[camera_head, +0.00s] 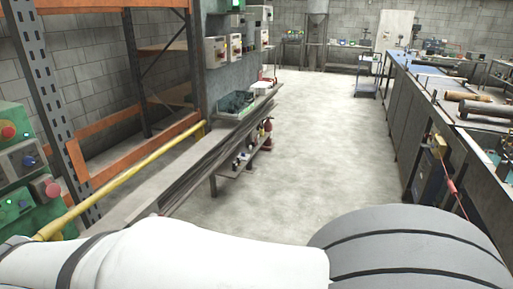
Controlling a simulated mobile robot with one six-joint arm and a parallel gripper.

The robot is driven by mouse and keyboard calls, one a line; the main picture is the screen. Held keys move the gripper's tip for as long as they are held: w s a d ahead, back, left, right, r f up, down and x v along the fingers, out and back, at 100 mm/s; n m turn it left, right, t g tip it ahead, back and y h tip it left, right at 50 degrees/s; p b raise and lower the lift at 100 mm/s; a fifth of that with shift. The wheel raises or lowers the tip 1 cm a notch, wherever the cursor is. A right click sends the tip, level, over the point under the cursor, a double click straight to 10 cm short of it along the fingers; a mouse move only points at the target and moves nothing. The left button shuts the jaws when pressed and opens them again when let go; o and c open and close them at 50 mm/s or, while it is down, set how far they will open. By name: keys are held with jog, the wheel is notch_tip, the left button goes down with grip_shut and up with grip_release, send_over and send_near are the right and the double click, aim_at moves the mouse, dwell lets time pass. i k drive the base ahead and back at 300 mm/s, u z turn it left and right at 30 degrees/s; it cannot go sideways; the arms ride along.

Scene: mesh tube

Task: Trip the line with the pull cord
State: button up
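A red pull cord (452,188) runs along the front side of the long workbench at the right. Its upper end meets a small yellow switch box (438,146) on the bench side. The cord slants down to the right; whether it runs on beyond the bench's near part I cannot tell. My arm's white and grey links fill the bottom of the view. My gripper is not in view.
The long workbench (400,110) bounds the right side, with brown cylinders (474,107) on top. A narrow shelf bench (222,137), a yellow rail (125,178) and an orange rack (140,163) stand left. The concrete floor (325,130) between is clear.

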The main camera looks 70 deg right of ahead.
aim_at(453, 190)
jog(key=z, duration=0.1)
jog(key=i, duration=0.15)
jog(key=z, duration=4.05)
jog(key=i, duration=1)
jog(key=u, duration=0.15)
jog(key=k, duration=1)
jog(key=z, duration=0.4)
